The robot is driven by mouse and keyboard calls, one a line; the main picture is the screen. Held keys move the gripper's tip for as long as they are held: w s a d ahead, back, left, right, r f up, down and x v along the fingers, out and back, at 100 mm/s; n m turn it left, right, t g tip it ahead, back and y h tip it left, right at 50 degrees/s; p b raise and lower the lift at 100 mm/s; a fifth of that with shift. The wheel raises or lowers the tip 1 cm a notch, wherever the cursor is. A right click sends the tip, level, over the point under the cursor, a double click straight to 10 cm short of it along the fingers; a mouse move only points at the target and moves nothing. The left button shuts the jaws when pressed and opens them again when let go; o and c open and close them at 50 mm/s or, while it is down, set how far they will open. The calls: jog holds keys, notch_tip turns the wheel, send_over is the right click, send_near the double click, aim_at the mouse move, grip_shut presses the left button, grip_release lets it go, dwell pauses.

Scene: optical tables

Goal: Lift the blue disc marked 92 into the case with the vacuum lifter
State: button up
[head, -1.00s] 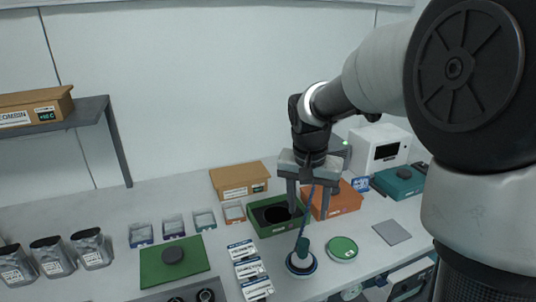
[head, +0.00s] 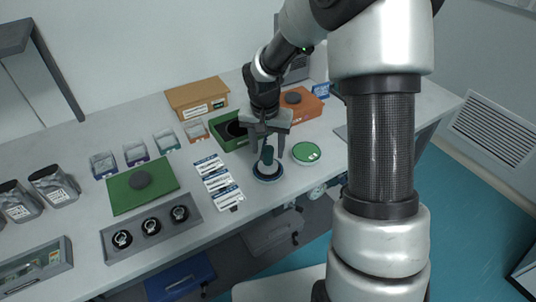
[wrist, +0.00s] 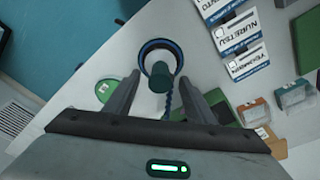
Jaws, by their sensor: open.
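The vacuum lifter (head: 267,154) has a dark teal knob and stands upright on a round, blue-rimmed disc (head: 267,177) near the table's front edge. The disc's number is hidden or too small to read. In the wrist view the knob (wrist: 158,77) lies between the fingers, with the blue rim (wrist: 160,43) around it and a twisted blue cord beside it. My gripper (head: 267,146) is open, pointing down, its fingers on either side of the knob; contact cannot be told. The green case (head: 231,143) stands open behind the lifter, with a dark interior.
A green disc (head: 306,153) lies right of the lifter. White labelled cards (head: 217,181) lie to its left, with a grey tray (head: 152,228) of round parts and a green mat (head: 129,195) beyond. Cardboard (head: 197,97) and orange (head: 296,112) boxes stand behind.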

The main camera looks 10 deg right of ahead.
jog(key=shift+w+d+f, duration=0.1)
jog(key=shift+w+f, duration=0.05)
jog(key=shift+f, duration=0.75)
jog(key=shift+w+f, duration=0.1)
jog(key=shift+f, duration=0.75)
grip_shut()
jog(key=shift+r+p, duration=2.25)
jog(key=shift+r, duration=1.5)
jog(key=w+a+p, duration=0.2)
jog(key=w, duration=0.9)
jog(key=w+a+p, duration=0.2)
jog(key=w+a, duration=0.1)
jog(key=w, duration=0.8)
jog(key=shift+w, duration=0.25)
